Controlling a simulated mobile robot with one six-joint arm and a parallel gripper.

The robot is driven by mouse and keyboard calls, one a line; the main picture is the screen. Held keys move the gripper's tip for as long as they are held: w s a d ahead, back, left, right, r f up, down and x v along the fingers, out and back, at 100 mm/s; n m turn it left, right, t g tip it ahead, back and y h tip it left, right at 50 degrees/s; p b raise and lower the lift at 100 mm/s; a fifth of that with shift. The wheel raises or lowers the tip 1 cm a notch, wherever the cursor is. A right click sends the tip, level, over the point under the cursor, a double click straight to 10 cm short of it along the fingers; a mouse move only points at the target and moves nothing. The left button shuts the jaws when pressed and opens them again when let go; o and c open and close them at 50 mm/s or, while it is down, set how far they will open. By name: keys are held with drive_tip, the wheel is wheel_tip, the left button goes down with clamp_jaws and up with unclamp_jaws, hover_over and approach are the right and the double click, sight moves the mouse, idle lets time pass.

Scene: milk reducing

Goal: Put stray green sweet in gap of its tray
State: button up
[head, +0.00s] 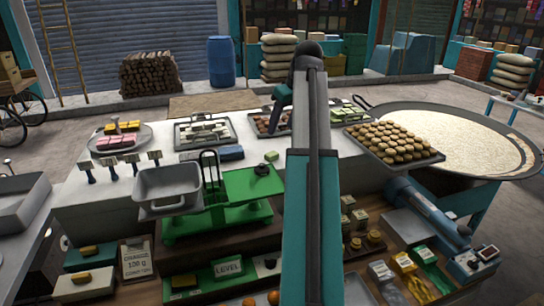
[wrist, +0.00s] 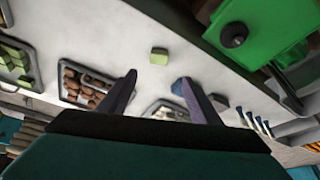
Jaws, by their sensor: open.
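The stray green sweet (head: 272,156) is a small block lying alone on the white counter, left of my arm in the head view. In the wrist view the green sweet (wrist: 159,56) lies on bare counter beyond my fingertips. My gripper (wrist: 156,80) is open and empty, its two dark fingers apart above the counter. The tray of green sweets stands at the left edge of the wrist view, with its dark rim (wrist: 37,73) showing. In the head view this tray (head: 371,121) is right of my arm. I cannot make out its gap clearly.
A tray of brown sweets (wrist: 63,92) lies between the green tray and my gripper. A tray of white sweets (head: 204,132) and a blue object (head: 231,153) are left of the sweet. A green scale (head: 215,215) stands close in front.

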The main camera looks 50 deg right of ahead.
drive_tip(key=shift+w+f, duration=0.1)
drive_tip(key=shift+f, duration=0.05)
drive_tip(key=p, duration=0.3)
hover_over(272, 153)
drive_tip(key=s, duration=0.3)
drive_tip(key=shift+a+f, duration=0.2)
drive_tip(key=shift+f, duration=1.75)
drive_tip(key=shift+a+f, duration=0.2)
drive_tip(key=shift+f, duration=1.75)
drive_tip(key=shift+w, duration=0.1)
drive_tip(key=shift+p+x, duration=1)
drive_tip(key=shift+x, duration=0.4)
drive_tip(key=shift+p+x, duration=0.3)
drive_tip(key=shift+x, duration=0.85)
drive_tip(key=shift+d, duration=0.1)
drive_tip(key=c, duration=1.2)
drive_tip(key=shift+r, duration=0.15)
